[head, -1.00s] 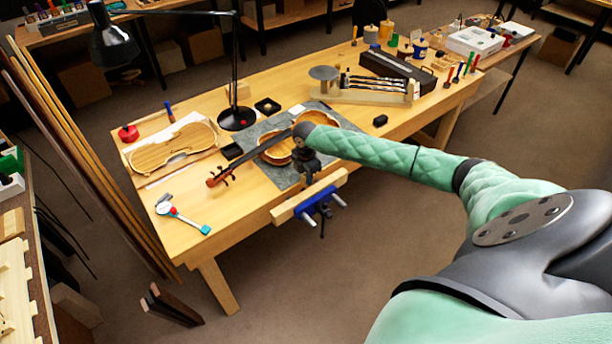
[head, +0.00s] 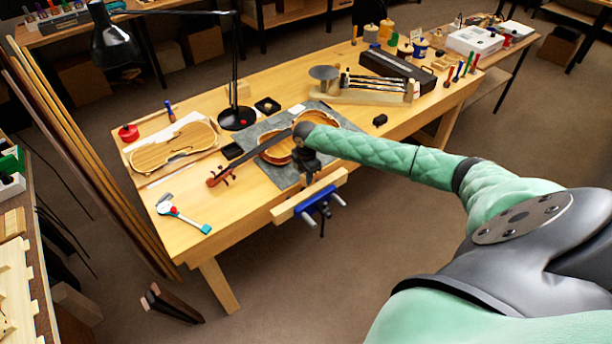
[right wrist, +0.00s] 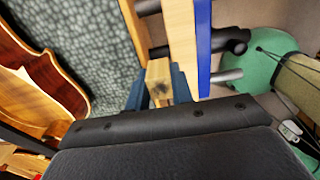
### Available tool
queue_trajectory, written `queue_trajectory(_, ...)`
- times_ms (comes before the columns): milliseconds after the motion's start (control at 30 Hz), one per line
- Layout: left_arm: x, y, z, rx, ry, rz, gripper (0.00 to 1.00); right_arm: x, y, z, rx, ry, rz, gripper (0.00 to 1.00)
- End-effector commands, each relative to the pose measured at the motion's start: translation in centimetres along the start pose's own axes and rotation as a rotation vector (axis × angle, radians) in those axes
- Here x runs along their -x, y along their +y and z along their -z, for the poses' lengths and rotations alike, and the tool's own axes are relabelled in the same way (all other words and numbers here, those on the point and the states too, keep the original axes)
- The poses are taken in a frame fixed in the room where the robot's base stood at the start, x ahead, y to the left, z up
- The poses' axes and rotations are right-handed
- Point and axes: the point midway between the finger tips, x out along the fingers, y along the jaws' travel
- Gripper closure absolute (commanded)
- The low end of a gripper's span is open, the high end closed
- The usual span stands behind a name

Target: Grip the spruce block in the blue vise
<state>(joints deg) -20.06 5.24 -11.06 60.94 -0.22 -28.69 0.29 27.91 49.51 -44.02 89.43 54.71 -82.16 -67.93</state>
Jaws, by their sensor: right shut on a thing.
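The blue vise (head: 318,203) is mounted on the front edge of the bench, with a pale wooden front jaw. In the right wrist view its wooden jaw (right wrist: 181,40), blue plate (right wrist: 203,45) and metal rods show, with a gap between the jaws. My right gripper (head: 308,172) points down just over the vise. Its blue-grey fingers are shut on the spruce block (right wrist: 158,80), a small pale piece with visible end grain. The block lines up with the jaw gap; I cannot tell its depth or whether the jaws touch it. My left gripper is not in view.
A violin (head: 275,150) lies on a grey mat (head: 284,178) close behind the vise, its scroll to the left. The floor before the bench is clear.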

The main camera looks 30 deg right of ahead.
Motion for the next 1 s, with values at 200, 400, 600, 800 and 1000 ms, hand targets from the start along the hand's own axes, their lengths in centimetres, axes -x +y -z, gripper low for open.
queue_trajectory(200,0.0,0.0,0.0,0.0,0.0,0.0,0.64,0.0,0.0,-0.01,0.0,0.0,0.0,0.98)
queue_trajectory(400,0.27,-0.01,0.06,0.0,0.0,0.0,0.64,0.1,0.0,-0.01,0.0,0.0,0.0,0.98)
queue_trajectory(600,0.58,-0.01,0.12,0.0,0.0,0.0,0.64,0.05,-0.01,-0.02,0.0,0.0,0.001,0.98)
queue_trajectory(800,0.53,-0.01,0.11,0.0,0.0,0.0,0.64,-0.01,0.0,-0.02,0.0,0.0,0.0,0.98)
queue_trajectory(1000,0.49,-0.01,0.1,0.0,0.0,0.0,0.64,-0.11,0.0,-0.01,0.0,0.0,0.0,0.98)
